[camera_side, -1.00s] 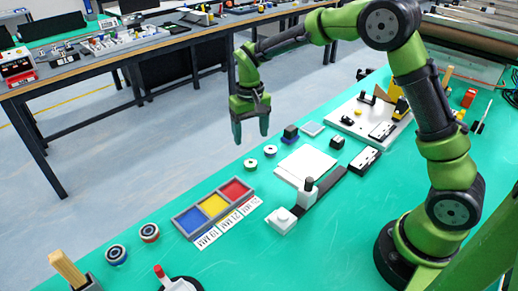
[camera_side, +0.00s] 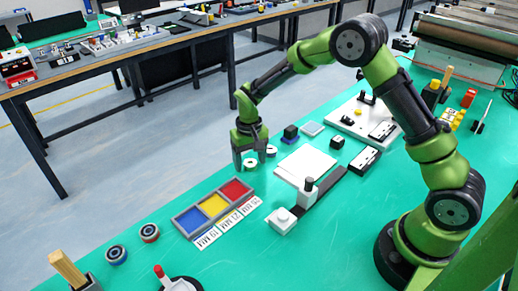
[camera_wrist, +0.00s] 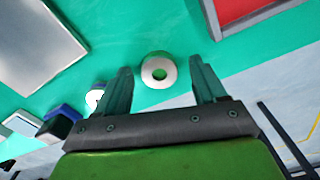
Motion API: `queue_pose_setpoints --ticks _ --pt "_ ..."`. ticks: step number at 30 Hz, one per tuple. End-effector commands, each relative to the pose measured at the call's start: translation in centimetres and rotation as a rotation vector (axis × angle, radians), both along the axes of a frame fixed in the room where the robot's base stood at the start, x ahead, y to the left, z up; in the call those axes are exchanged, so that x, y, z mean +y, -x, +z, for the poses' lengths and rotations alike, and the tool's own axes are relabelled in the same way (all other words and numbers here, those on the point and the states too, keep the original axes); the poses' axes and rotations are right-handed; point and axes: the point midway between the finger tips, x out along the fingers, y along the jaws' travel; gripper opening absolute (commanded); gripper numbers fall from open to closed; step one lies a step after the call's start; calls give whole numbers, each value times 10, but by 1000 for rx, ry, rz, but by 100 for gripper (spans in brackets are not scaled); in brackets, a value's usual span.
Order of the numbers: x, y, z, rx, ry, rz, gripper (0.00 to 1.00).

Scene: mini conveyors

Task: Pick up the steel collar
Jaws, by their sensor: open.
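A steel collar (camera_wrist: 159,70), a light metallic ring with a green-looking centre hole, lies flat on the green mat in the wrist view. It sits between and slightly beyond the tips of my gripper (camera_wrist: 163,75), which is open and empty.
A tray with blue, yellow and red compartments (camera_side: 188,237) lies nearby, left of the gripper's front. A dark blue block (camera_side: 290,132) and a white plate (camera_side: 306,165) are to the right. The mat's edge and floor are close behind.

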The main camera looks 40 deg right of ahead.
Motion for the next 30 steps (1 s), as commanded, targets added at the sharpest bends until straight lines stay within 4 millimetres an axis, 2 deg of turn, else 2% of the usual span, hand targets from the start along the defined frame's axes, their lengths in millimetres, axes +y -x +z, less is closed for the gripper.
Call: queue_pose_setpoints --ticks 1,2,13,22,26,30 --pt "0 0 0 0 0 0 70" --pt "0 0 0 0 0 0 66" --pt "0 0 1 -1 0 1 9" --pt "0 -1 6 -3 0 1 8" --pt "0 -1 26 -7 1 1 8" --pt "0 -1 56 -6 0 1 8"
